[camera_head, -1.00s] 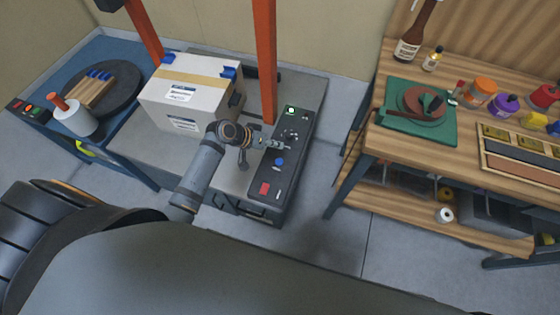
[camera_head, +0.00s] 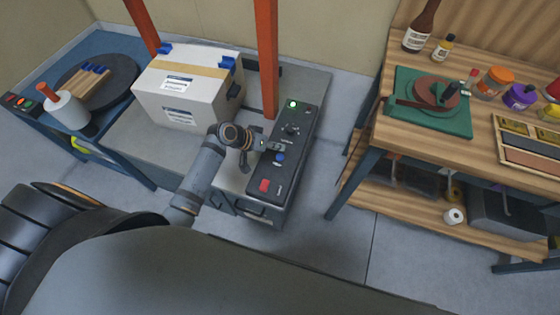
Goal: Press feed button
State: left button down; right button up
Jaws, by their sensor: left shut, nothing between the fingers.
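A dark control panel (camera_head: 276,174) on the machine carries a lit green button (camera_head: 293,104), a black knob (camera_head: 291,129), a blue button (camera_head: 280,158) and a red button (camera_head: 264,186). Their labels are too small to read. My left gripper (camera_head: 280,147) is shut and empty. Its tip is over the panel, just above the blue button in the picture and below the knob. I cannot tell whether it touches the panel. My right gripper is not in view.
A blue table with a dark turntable (camera_head: 116,78) is at the left. A wooden workbench (camera_head: 384,148) with jars and a green mat is at the right.

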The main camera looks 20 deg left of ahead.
aim_at(280, 157)
pick_arm(q)
notch_tip(280, 157, down, 3)
jog(key=shift+r+b, duration=0.1)
jog(key=shift+b, duration=0.4)
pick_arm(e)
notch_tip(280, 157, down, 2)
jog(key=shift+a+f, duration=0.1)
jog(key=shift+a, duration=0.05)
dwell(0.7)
pick_arm(q)
jog(key=shift+f, duration=0.45)
